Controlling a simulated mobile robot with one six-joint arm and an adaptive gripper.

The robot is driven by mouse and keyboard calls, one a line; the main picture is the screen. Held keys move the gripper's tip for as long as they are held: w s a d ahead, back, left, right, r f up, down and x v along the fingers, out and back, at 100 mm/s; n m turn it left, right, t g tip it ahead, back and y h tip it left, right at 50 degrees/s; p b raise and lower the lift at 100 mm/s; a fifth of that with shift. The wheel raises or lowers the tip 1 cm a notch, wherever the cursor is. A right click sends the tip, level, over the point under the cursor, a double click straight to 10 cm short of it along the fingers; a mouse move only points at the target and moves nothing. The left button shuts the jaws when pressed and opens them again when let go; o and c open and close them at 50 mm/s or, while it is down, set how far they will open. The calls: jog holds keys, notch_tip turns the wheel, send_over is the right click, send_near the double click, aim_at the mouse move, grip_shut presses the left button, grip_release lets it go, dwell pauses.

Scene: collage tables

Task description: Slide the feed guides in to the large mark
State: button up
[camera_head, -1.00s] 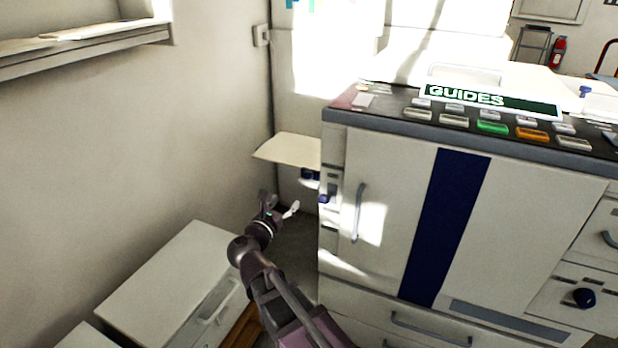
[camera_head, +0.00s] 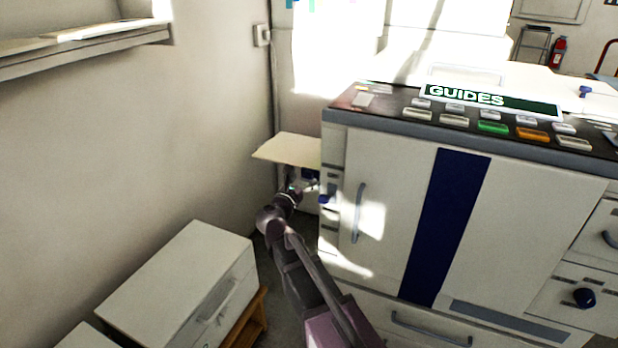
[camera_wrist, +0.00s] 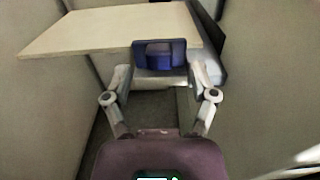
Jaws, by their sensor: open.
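In the wrist view, a dark blue feed-guide part (camera_wrist: 160,54) stands upright below the front edge of the cream feed tray (camera_wrist: 90,38). My open gripper (camera_wrist: 160,88) points at it, a finger to each side and a little nearer the camera; I cannot tell if either touches. In the head view, my gripper (camera_head: 291,186) is small, beside the machine's left side and below the same tray (camera_head: 288,148). The blue part is mostly hidden there. The large mark cannot be made out in either view.
The machine (camera_head: 390,190) stands close on the right; its top panel has a green "GUIDES" display (camera_head: 490,102) and several buttons. A blue knob (camera_head: 325,199) sits on its left corner. A white cabinet (camera_head: 185,280) stands at lower left. The wall is close on the left.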

aim_at(309, 175)
jog(key=shift+x, duration=1.1)
